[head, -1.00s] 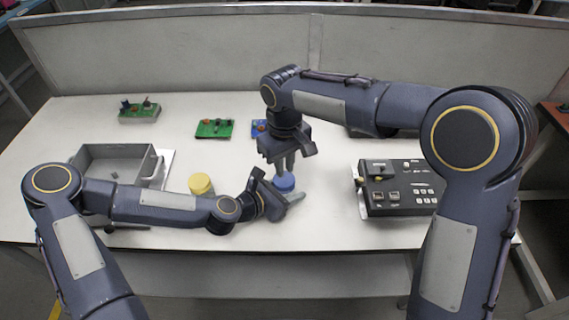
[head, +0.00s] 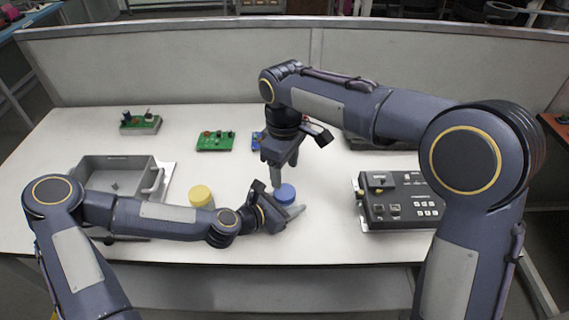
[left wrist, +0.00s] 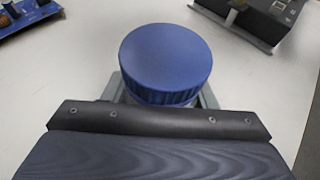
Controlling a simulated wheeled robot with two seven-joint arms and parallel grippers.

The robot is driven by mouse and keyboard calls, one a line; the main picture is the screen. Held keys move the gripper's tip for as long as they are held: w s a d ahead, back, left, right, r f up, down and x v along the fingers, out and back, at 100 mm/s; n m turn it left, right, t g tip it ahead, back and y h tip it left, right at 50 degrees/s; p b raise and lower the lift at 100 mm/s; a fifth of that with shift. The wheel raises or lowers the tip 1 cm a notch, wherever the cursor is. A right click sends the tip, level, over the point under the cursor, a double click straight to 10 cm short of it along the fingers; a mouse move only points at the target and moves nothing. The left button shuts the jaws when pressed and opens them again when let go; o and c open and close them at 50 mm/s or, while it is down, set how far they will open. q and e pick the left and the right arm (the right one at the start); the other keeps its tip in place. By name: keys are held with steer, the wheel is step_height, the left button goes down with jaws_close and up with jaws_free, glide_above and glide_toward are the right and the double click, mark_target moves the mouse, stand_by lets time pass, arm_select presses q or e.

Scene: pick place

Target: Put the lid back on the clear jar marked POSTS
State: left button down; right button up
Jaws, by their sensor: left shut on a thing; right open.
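The blue ridged lid (head: 285,192) sits on top of a jar beside my left gripper. In the left wrist view the lid (left wrist: 166,58) looks level, with only a thin strip of the jar (left wrist: 165,101) showing below it. My left gripper (head: 291,211) is shut on the jar, its fingers on both sides below the lid. My right gripper (head: 277,180) is open, pointing down close above and behind the lid; I cannot tell whether a finger touches it. The POSTS marking is hidden or too small to read.
A yellow-lidded jar (head: 201,195) stands left, behind my left forearm. A grey bin (head: 118,161) is further left, and a black control box (head: 400,199) is at the right. Green circuit boards (head: 215,141) (head: 140,123) and a blue board (head: 257,137) lie at the back.

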mark_target(285, 191)
steer(key=n, duration=0.4)
steer(key=shift+n, duration=0.4)
steer(key=n, duration=0.4)
steer(key=shift+n, duration=0.4)
steer(key=n, duration=1)
steer(key=shift+w+r, duration=0.15)
steer(key=shift+r, duration=0.1)
steer(key=shift+f, duration=4.05)
